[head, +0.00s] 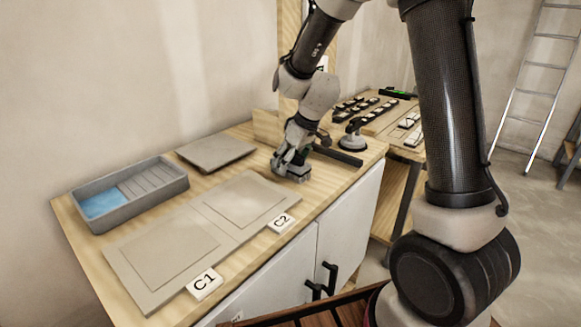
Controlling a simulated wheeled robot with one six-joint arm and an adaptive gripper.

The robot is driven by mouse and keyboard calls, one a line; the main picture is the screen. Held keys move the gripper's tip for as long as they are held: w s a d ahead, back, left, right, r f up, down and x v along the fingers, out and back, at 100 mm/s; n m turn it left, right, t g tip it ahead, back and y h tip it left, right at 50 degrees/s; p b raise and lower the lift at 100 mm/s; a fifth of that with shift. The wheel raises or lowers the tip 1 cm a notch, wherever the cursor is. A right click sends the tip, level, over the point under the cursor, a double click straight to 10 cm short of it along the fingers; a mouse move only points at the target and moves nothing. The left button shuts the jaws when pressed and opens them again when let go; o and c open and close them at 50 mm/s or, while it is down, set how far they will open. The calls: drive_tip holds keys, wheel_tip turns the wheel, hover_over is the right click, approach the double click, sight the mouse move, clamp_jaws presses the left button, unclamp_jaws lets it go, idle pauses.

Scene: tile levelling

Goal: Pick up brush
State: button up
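My gripper (291,163) points down at the wooden worktop, just right of the C2 panel. A small grey block-shaped thing (293,176) sits right under the fingertips; it may be the brush, but it is too small and partly covered to be sure. The fingers are at its top, and I cannot tell whether they are closed on it.
A grey tray (160,203) with blue water stands at the left. Panels marked C1 (203,285) and C2 (281,223) lie in front, and a grey tile (216,151) lies behind. A round suction-cup-like tool (352,141) stands at the right. A second table (412,153) is beyond.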

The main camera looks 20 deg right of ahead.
drive_tip(key=c, duration=1.1)
drive_tip(key=shift+r, duration=0.1)
